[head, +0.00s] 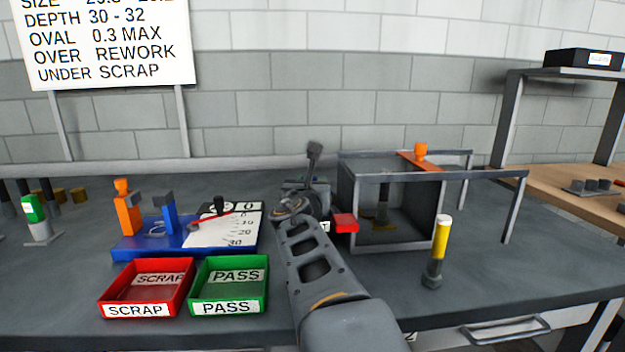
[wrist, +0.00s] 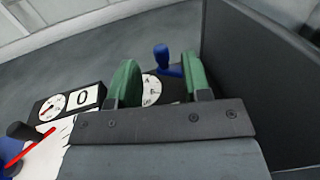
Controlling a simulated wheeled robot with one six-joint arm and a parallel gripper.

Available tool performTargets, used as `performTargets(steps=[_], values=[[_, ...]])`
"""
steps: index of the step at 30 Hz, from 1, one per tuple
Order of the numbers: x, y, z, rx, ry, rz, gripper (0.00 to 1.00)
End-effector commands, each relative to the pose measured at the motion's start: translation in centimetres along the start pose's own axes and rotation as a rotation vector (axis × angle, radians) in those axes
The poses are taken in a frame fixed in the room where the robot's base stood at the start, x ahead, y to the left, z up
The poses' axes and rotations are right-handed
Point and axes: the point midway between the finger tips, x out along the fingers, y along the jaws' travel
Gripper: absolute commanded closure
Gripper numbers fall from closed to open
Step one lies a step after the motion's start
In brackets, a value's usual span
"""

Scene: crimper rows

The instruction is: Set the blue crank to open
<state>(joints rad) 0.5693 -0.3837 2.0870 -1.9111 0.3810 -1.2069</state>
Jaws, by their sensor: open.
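The blue crank (wrist: 161,51) shows in the wrist view beyond and between my fingers. Its knob stands up, and its arm runs down to the right, beside a white dial plate (wrist: 150,89) with markings too small to read. My gripper (wrist: 160,66) is open, its two green fingers on either side of the crank in the picture, with nothing held. I cannot tell how far the crank is from the fingertips. In the head view my arm and gripper (head: 303,190) cover that spot, and I cannot make out the crank there.
A grey-walled frame (head: 393,241) with an orange handle (head: 420,150) stands right of my gripper; its dark wall (wrist: 255,70) is close in the wrist view. A red block (head: 344,223) is near. Left are a blue gauge base (head: 185,244), red (head: 147,310) and green (head: 228,307) trays.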

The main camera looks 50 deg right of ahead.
Motion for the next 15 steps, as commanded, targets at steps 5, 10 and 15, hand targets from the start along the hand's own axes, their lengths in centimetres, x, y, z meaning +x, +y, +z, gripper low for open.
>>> performTargets(steps=[5,10,15], values=[[-2.7,0.0,0.3,0.001,-0.001,0.002,0.56],[-4.1,0.0,0.1,0.000,-0.001,0.001,0.56],[-4.5,0.0,0.0,0.001,0.001,0.000,0.56]])
